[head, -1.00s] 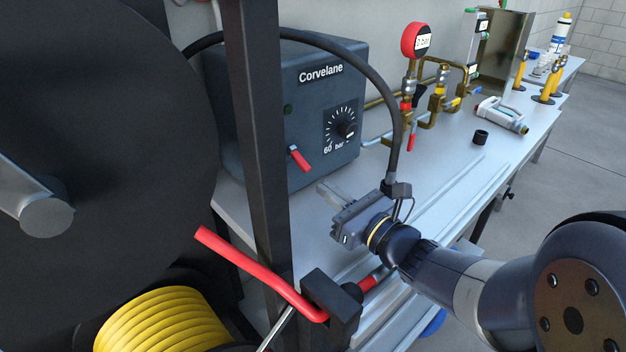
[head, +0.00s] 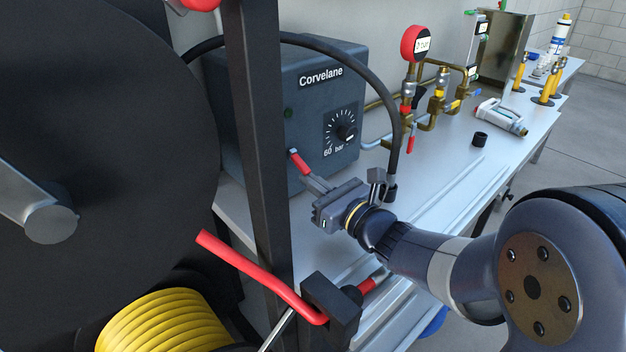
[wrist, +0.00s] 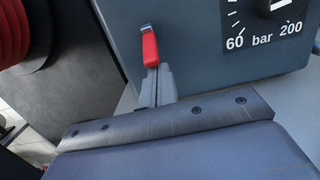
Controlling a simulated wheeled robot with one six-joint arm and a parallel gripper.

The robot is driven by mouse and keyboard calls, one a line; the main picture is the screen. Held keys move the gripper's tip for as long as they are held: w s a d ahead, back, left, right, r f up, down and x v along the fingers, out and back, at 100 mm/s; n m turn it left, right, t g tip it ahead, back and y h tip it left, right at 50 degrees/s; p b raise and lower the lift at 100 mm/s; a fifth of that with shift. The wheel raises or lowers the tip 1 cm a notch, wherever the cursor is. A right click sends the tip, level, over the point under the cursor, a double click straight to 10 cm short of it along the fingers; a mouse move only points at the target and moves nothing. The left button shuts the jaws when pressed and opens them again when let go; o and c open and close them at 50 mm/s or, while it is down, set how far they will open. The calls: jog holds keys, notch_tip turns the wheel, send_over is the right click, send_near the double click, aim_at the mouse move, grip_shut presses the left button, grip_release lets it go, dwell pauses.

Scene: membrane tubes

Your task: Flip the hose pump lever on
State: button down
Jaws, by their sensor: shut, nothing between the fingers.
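The hose pump (head: 345,78) is a dark grey box labelled Corvelane on the bench. Its lever (head: 300,163) has a red handle on the front, below the dial, and slants from upper left to lower right. The red lever also shows in the wrist view (wrist: 150,48), hanging down from its pivot. My gripper (head: 318,183) is shut and empty, with its fingertips at the lever's lower end. In the wrist view the fingertips (wrist: 155,72) meet or overlap the tip of the red handle; I cannot tell whether they press on it.
A dial (head: 342,127) sits above the lever on the pump. A dark post (head: 258,150) stands close left of the gripper, with a red bent handle (head: 260,275) in front. A black hose loops over the pump.

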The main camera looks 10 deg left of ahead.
aim_at(309, 169)
jog(key=shift+r+p, duration=0.3)
jog(key=shift+p, duration=0.2)
jog(key=shift+d, duration=0.1)
jog(key=h+p, duration=0.1)
jog(key=p, duration=0.2)
jog(key=r+g+p, duration=0.1)
jog(key=p, duration=0.1)
jog(key=r+g+h+p, duration=0.1)
jog(key=p, duration=0.2)
jog(key=shift+s+d+r+h+p, duration=0.25)
jog(key=shift+s+h+p, duration=0.05)
jog(key=shift+p, duration=0.05)
notch_tip(309, 169, up, 2)
jog(key=g+h+p, duration=0.3)
jog(key=p, duration=0.9)
jog(key=shift+s+r, duration=0.1)
jog(key=shift+r, duration=0.05)
jog(key=shift+d+f+b, duration=0.1)
jog(key=shift+f+b, duration=0.4)
jog(key=shift+r, duration=0.2)
jog(key=shift+r+p, duration=0.7)
jog(key=shift+r, duration=0.1)
